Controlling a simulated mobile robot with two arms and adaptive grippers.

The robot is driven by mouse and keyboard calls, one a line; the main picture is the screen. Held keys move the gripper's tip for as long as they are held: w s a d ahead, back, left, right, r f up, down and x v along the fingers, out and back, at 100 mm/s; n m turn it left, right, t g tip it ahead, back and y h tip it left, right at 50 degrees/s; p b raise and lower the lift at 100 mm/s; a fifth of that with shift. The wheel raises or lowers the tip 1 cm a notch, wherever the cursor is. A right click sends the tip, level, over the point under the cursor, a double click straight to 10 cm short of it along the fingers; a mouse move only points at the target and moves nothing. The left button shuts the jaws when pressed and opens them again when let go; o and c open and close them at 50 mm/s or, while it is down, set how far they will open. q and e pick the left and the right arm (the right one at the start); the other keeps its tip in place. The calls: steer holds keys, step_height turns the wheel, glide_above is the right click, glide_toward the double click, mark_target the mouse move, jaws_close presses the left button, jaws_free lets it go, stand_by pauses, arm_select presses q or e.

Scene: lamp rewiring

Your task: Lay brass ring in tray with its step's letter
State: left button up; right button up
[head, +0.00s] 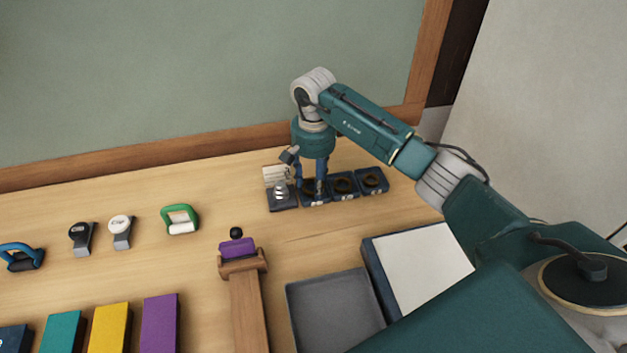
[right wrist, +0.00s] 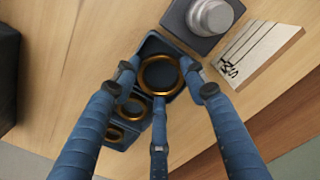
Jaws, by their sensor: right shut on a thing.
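My right gripper (head: 313,190) points straight down over the leftmost of three small dark-blue trays. In the right wrist view its three blue fingers (right wrist: 158,82) close around a brass ring (right wrist: 160,91). The ring is at the tray (right wrist: 151,45); I cannot tell whether it touches the floor of the tray. In the head view the fingers hide this ring. The other two trays (head: 332,197) (head: 384,188) each hold a ring. Pale letters on the tray fronts are too small to read. My left gripper is out of view.
A card with lines and marks (right wrist: 262,52) stands beside a dark block with a metal knob (right wrist: 211,16), left of the trays. A purple piece on a wooden stand (head: 237,249), a grey bin (head: 335,308) and a white panel (head: 420,262) are nearer. Bare wood lies between.

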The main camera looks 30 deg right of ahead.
steer(key=o, duration=1.2)
steer(key=shift+r+p, duration=0.5)
steer(key=shift+p, duration=0.1)
step_height(320, 180, up, 12)
steer(key=b, duration=0.3)
steer(key=shift+r+b, duration=0.15)
steer(key=shift+b, duration=0.2)
